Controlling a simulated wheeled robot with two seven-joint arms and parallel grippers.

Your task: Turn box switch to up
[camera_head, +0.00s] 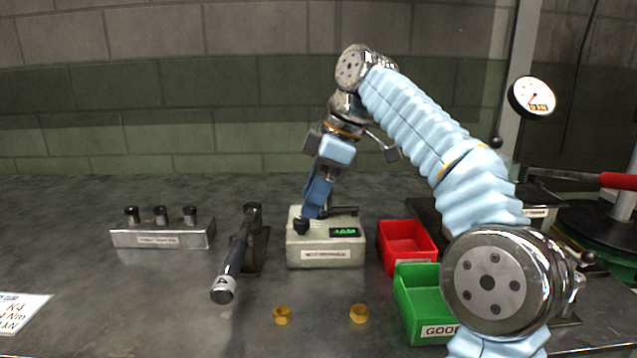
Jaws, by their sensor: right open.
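The pale grey box (326,256) stands on the dark table in the middle of the view, with a lit green display and a label on its front. A black knob (301,227) sits at its upper left front; which way the switch is set cannot be told. My right gripper (314,206) reaches down over the box from above. Its blue fingers are open, just above and right of the knob, and overlap the box's top edge. Whether they touch the knob cannot be told. My left gripper is not in view.
A torque wrench (236,258) on a stand and a metal block with three black-topped pegs (162,238) stand left. Two brass nuts (282,315) lie in front. A red bin (405,249) and green bin (415,300) stand right. A gauge (533,97) is at far right.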

